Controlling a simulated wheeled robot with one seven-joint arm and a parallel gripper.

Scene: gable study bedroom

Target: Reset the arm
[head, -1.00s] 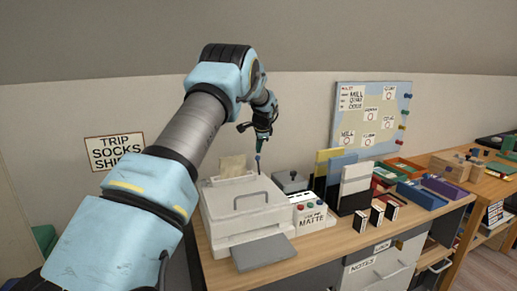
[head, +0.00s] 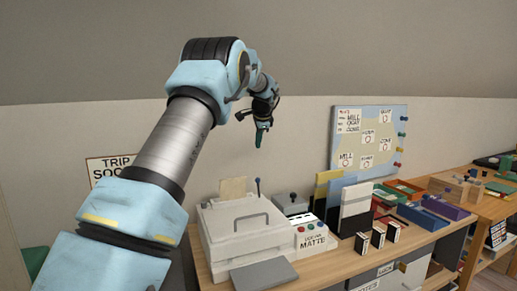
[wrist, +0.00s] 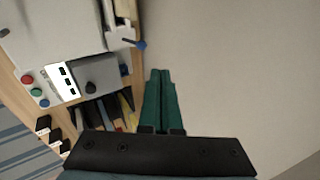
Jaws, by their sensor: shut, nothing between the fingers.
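My arm reaches up and forward from the lower left of the head view. My gripper (head: 261,134) hangs at its end, fingers pointing down, in the air above the back of the desk. In the wrist view the two green fingers (wrist: 160,102) are together with nothing between them. The printer (head: 238,232) stands below and apart from the gripper, with a blue-tipped lever (head: 258,187) upright at its back.
The desk (head: 345,247) also holds a button panel (head: 311,237), upright folders (head: 352,205), small black-and-white boxes (head: 378,237) and coloured trays (head: 422,215). A pinned board (head: 370,140) is on the wall. A sign (head: 110,170) is partly behind my arm. Air around the gripper is clear.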

